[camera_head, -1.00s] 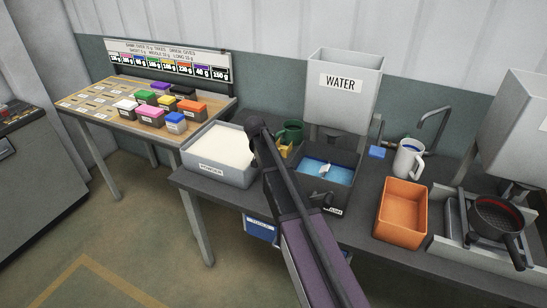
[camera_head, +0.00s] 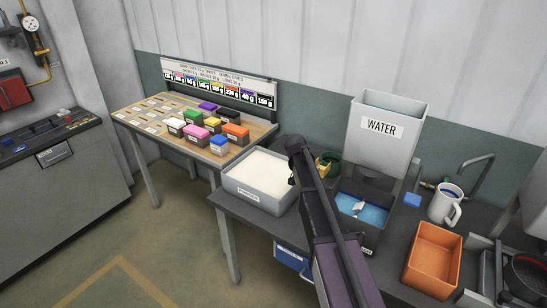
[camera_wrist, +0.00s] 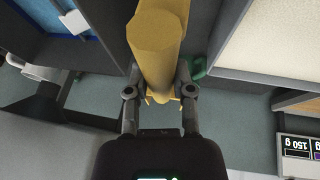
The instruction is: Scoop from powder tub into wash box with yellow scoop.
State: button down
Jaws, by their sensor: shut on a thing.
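My gripper (camera_wrist: 160,95) is shut on the handle of the yellow scoop (camera_wrist: 157,45). In the head view my arm hides most of the gripper, and a bit of the scoop (camera_head: 325,166) shows beside it. The scoop's bowl and any contents are out of sight. The grey powder tub (camera_head: 246,193) holds white powder, and its edge fills the upper right of the wrist view. The dark wash box (camera_head: 372,239), with blue liquid and a small white item inside, stands right of my arm. The scoop is between the tub and the wash box.
A green mug (camera_head: 331,158) stands behind the scoop. The water tank (camera_head: 380,150) rises behind the wash box. An orange bin (camera_head: 433,262), a white jug (camera_head: 444,206) and a blue block (camera_head: 412,200) are to the right. Several coloured boxes sit on the wooden table (camera_head: 150,132) at left.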

notch_tip(320, 180, up, 8)
jog(key=p, duration=0.6)
jog(key=shift+p, duration=0.4)
jog(key=shift+a, duration=0.1)
